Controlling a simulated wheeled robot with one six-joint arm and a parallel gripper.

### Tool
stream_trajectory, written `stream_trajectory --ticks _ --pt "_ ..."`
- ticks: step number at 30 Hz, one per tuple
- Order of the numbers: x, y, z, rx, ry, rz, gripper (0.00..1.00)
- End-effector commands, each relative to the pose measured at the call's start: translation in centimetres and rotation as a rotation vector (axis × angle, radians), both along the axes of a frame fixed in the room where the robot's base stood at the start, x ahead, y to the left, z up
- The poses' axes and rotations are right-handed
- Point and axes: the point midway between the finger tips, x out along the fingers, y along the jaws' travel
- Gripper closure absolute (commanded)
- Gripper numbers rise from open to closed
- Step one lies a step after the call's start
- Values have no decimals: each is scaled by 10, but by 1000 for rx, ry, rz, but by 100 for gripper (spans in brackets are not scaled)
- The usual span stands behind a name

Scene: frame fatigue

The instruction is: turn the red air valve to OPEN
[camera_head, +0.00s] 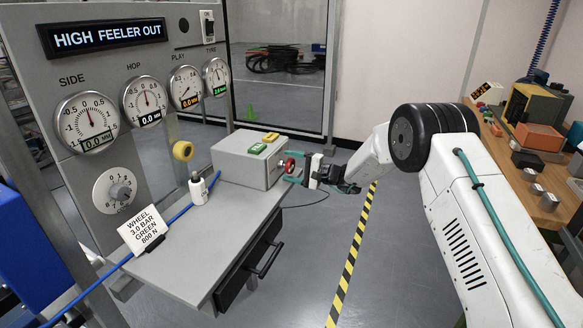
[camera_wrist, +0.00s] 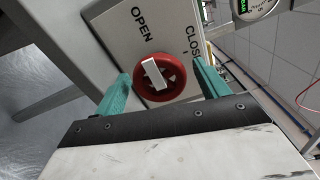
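The red air valve (camera_wrist: 163,82) is a round knob with a white bar on the front of a grey box. The OPEN label (camera_wrist: 141,24) and the CLOSE label (camera_wrist: 193,42) are printed above it in the wrist view. The bar's upper end points up and slightly left, toward OPEN. In the head view the valve (camera_head: 290,166) is on the right face of the box (camera_head: 240,165). My gripper (camera_wrist: 162,78) has its teal fingers on either side of the knob. I cannot tell whether they press on it or stand just clear.
The box sits on a grey bench (camera_head: 200,240) with a black-handled drawer (camera_head: 252,262). A white bottle (camera_head: 198,190), a blue hose and a gauge panel (camera_head: 110,75) are to the left. A wooden table (camera_head: 535,195) with gear is at right. Open floor lies between.

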Motion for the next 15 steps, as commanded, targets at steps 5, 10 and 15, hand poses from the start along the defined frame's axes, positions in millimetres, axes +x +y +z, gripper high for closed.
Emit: stream_trajectory --ticks 5,10,15 --pt "-3 -12 1 1 0 -2 27" --pt "-13 -40 0 0 1 -3 27" --pt "-22 -64 0 0 0 -2 27"
